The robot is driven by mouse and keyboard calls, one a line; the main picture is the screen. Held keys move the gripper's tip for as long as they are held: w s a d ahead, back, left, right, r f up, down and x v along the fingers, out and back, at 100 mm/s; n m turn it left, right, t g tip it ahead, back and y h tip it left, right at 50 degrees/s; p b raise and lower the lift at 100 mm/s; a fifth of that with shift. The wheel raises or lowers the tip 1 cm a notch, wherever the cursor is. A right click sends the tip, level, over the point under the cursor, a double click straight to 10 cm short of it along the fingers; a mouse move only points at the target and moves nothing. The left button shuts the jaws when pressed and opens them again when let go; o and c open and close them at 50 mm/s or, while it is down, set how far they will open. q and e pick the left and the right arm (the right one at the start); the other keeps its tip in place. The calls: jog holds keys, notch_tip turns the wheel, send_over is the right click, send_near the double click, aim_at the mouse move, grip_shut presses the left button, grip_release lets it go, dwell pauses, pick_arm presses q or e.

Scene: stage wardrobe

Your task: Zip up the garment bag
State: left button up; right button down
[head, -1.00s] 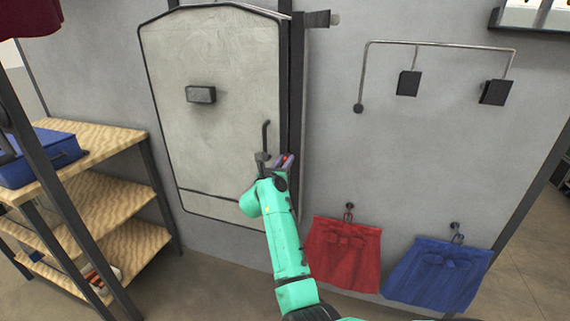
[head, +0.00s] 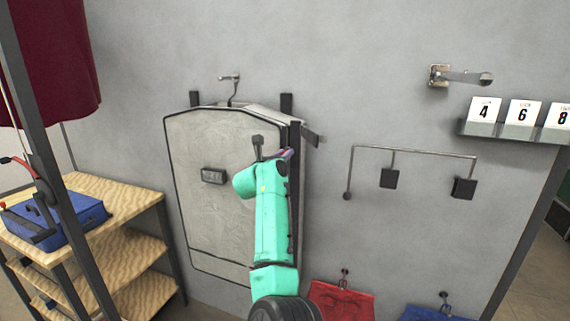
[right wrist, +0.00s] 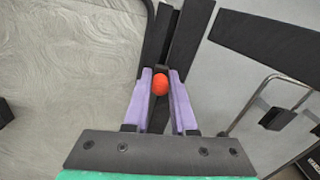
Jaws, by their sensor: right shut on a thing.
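The garment bag (head: 205,225) hangs upright against the wall, with a pale textured front and dark edging. It hangs from a hook (head: 229,77) above it. A dark strip (head: 296,215) runs down its right side. My right gripper (head: 285,154) is at the upper part of that side. In the right wrist view my right gripper (right wrist: 160,88) is shut on a small orange-red zip pull (right wrist: 160,82), in front of dark strips. My forearm hides part of the bag's right front. My left gripper is not in view.
A wooden shelf unit (head: 122,193) with a blue case (head: 62,222) stands at the left. A wall rail (head: 415,153) with dark blocks is to the right. Red (head: 340,300) and blue cloths hang low at the right. Number cards (head: 518,112) stand on a small ledge.

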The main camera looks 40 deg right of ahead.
jog(key=shift+r+p, duration=0.3)
jog(key=shift+r, duration=0.8)
jog(key=c, duration=0.8)
grip_release()
jog(key=shift+o, duration=0.2)
jog(key=shift+f, duration=0.1)
